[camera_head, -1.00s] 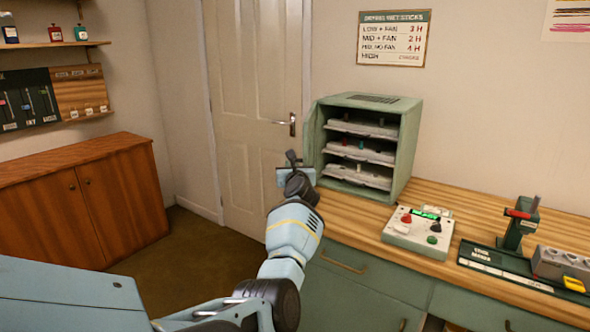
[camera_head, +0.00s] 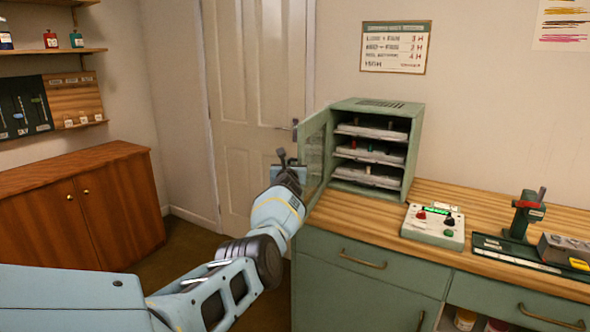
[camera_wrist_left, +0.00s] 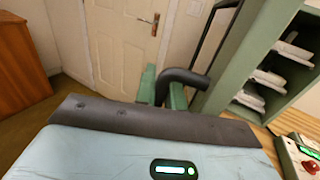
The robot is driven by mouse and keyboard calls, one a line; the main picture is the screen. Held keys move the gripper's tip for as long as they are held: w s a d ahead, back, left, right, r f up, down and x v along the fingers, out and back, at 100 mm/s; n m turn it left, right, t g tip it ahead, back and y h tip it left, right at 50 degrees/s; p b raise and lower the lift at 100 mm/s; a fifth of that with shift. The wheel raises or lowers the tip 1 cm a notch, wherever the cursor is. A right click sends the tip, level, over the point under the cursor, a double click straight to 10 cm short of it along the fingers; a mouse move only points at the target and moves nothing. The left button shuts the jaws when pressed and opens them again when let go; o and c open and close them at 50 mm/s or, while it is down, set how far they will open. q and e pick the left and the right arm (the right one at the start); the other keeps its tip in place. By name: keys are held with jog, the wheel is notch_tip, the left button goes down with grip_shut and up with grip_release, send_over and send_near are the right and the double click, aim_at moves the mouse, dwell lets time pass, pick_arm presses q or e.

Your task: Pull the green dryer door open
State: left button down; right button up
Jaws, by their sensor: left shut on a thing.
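The green dryer (camera_head: 417,148) stands at the back left of the bench with its front open, showing several shelves with pale trays (camera_head: 370,154). Its green door (camera_head: 315,155) is hinged at the left side and stands swung out toward me. My left gripper (camera_head: 291,165) is beside the door's outer edge, shut on the dark handle. In the left wrist view the green fingertips (camera_wrist_left: 163,90) are around the black bent handle (camera_wrist_left: 187,76), and the door (camera_wrist_left: 216,50) shows nearly edge-on. The gripper partly hides the handle. My right gripper is not in view.
The wooden bench top (camera_head: 365,220) carries a control box (camera_head: 433,226) and a dark green stand (camera_head: 522,215) at the right. A cream room door (camera_head: 255,110) is behind my gripper. A wooden cabinet (camera_head: 80,210) stands at the left, with open floor before the room door.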

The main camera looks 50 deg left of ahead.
pick_arm(q)
jog(key=shift+s+a+r+m+t+h, duration=0.15)
jog(key=shift+s+a+m+t+h, duration=0.1)
jog(key=shift+a, duration=0.3)
jog(key=shift+s+a+r+m+t+h, duration=0.1)
jog(key=shift+s+a+m+t+h, duration=0.15)
jog(key=shift+a, duration=0.35)
jog(key=shift+s+a+r+m+t+h, duration=0.2)
jog(key=shift+a+t, duration=0.1)
jog(key=shift+a, duration=0.25)
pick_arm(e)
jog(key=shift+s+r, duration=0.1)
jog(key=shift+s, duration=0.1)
pick_arm(q)
jog(key=shift+f, duration=0.1)
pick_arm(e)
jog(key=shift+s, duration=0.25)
pick_arm(q)
jog(key=c, duration=1.8)
grip_release()
jog(key=shift+o, duration=0.2)
jog(key=shift+f, duration=0.15)
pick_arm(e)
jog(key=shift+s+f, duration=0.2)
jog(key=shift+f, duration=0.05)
pick_arm(q)
jog(key=shift+f, duration=0.15)
